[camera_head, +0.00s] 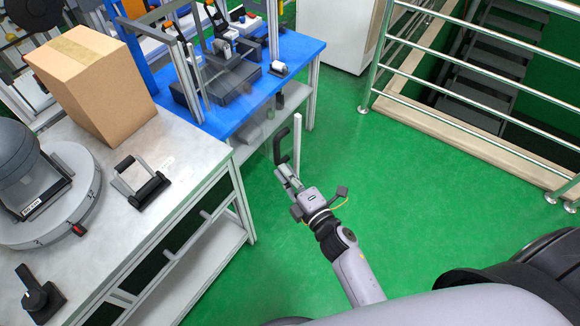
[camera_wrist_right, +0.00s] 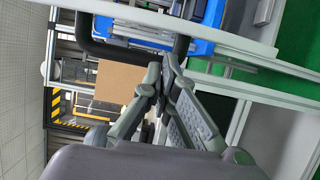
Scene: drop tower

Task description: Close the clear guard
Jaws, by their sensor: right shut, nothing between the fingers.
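The clear guard is a see-through panel, faintly visible in the head view, with a pale upright edge strip (camera_head: 297,146) and a black bow handle (camera_head: 279,146). It stands out from the front of the blue-topped bench, swung open. In the wrist view the black handle (camera_wrist_right: 130,45) crosses above my fingers. My right gripper (camera_head: 283,172) is shut and empty, just below the handle in the head view. Its fingertips also show in the wrist view (camera_wrist_right: 168,72), close to one end of the handle; I cannot tell if they touch. My left gripper is not in view.
The blue bench (camera_head: 304,48) carries the drop tower frame and small parts. A grey bench (camera_head: 195,155) at left holds a cardboard box (camera_head: 90,80) and a round grey device (camera_head: 50,195). A railing (camera_head: 480,110) guards a stairwell at right. Green floor between is clear.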

